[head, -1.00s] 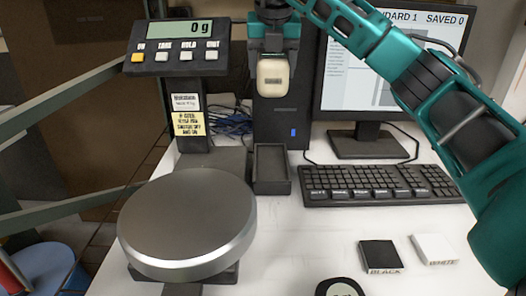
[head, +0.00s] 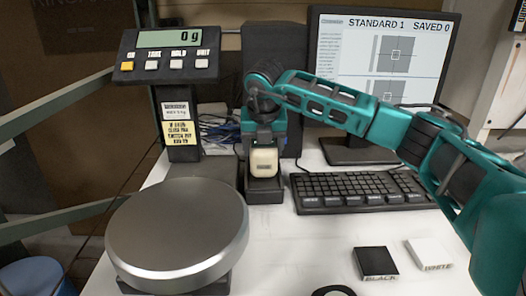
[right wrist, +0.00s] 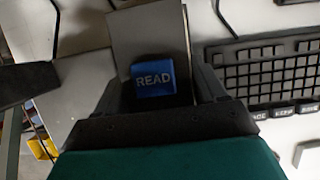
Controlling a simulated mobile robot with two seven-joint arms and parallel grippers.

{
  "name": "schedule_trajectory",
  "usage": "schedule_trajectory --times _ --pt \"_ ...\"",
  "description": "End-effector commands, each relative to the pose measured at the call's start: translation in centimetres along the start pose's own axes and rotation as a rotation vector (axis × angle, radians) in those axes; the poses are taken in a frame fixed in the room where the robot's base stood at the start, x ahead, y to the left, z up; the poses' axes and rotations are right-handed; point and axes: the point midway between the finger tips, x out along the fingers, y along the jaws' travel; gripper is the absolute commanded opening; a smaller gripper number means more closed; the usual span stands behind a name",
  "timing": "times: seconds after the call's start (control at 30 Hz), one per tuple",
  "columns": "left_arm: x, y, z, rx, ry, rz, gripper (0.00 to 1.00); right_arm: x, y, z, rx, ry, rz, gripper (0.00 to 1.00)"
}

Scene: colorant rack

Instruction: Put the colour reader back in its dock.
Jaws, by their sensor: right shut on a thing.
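The colour reader (head: 264,161) is a small cream block in the head view. My right gripper (head: 264,141) is shut on it from above, and the reader hangs upright below the fingers. In the right wrist view its blue READ button (right wrist: 154,78) shows between the two fingers. The dock (head: 265,190) is a dark open-topped tray on the white table. The reader is low over the dock and hides most of its opening. I cannot tell whether the reader touches it. My left gripper is not in view.
A scale with a round metal pan (head: 178,235) stands left of the dock, with its display (head: 168,52) behind. A keyboard (head: 360,190) lies close on the right, before a monitor (head: 378,60). A black tile (head: 376,263) and white tile (head: 428,252) lie at front right.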

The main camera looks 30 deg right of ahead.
Motion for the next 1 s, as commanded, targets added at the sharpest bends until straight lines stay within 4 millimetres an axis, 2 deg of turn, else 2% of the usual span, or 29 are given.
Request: schedule_trajectory --times 0.1,0.47,0.5,0.77,1.0 --pt "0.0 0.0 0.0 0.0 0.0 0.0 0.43 1.1 0.0 -0.4 0.002 -0.004 0.003 0.03" --pt "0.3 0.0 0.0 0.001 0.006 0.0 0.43 1.5 0.1 -0.6 0.001 -0.005 0.004 0.03" --pt "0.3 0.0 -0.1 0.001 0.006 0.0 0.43 1.6 0.0 -0.7 0.0 -0.001 0.001 0.72" --pt "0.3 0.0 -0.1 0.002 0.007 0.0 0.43 1.5 0.0 -0.6 0.0 -0.001 0.001 0.96" --pt "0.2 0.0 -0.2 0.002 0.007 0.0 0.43 1.4 0.0 -0.6 0.0 -0.001 0.001 0.96"
